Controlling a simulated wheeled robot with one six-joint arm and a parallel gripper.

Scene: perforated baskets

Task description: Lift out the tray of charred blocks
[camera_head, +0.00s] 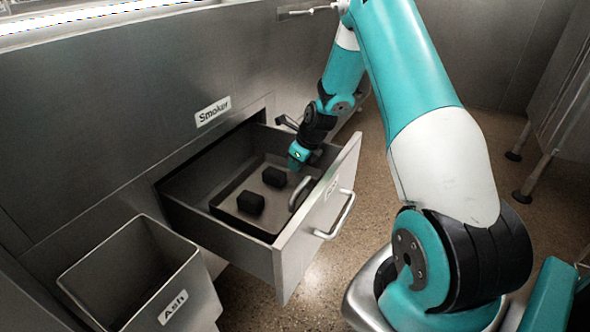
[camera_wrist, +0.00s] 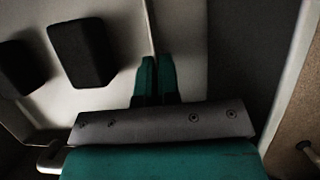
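The grey tray (camera_head: 234,193) lies flat inside the open drawer. Two charred black blocks (camera_head: 250,202) (camera_head: 275,176) sit on it, apart from each other. A curved handle (camera_head: 301,191) stands at its right side. My gripper (camera_head: 296,165) points down into the drawer by the tray's far right end. In the wrist view, the teal fingers (camera_wrist: 157,80) are side by side with almost no gap, over the tray. I see no block between them, and I cannot tell whether a thin edge is. Both blocks (camera_wrist: 80,52) (camera_wrist: 20,68) lie left of the fingers.
The drawer front with its outer bar handle (camera_head: 338,218) faces right, over open floor. The cabinet front, labelled Smoker (camera_head: 212,111), stands behind the drawer. An open metal bin labelled Ash (camera_head: 172,307) stands at the lower left. The drawer's side walls (camera_head: 220,235) surround the tray.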

